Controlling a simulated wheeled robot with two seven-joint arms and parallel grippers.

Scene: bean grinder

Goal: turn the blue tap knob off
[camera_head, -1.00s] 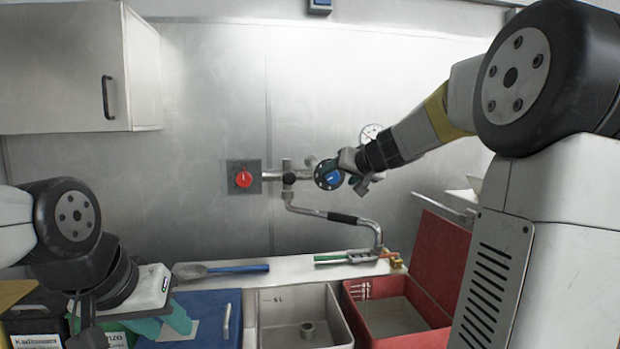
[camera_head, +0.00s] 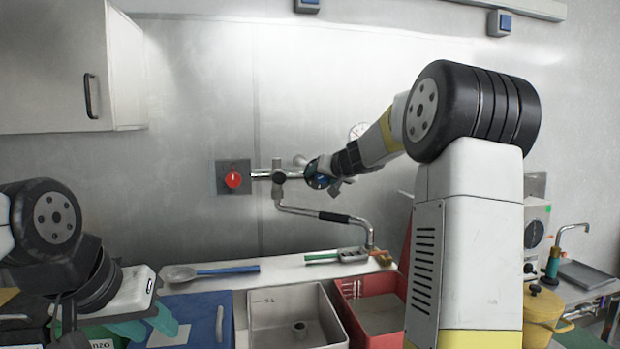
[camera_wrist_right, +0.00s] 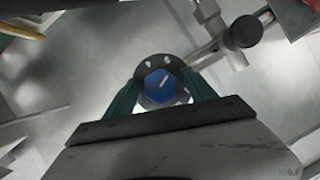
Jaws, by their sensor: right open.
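The blue tap knob (camera_head: 321,181) sits on a dark round flange at the right end of the wall pipe. In the right wrist view the blue knob (camera_wrist_right: 161,86) shows a short white mark, slanting up to the right. My right gripper (camera_head: 334,180) is at the knob. In the wrist view its teal fingers (camera_wrist_right: 163,92) are open, one on each side of the knob; I cannot tell whether they touch it. My left gripper (camera_head: 146,324), with teal fingers, is low at the left above the counter, away from the tap; its opening is unclear.
A red knob (camera_head: 233,180) is on a wall plate left of the blue one. The bent spout (camera_head: 322,214) hangs below. A grey sink (camera_head: 262,325), red bin (camera_head: 352,325) and blue-handled scoop (camera_head: 215,271) are below. A cabinet (camera_head: 60,70) hangs upper left.

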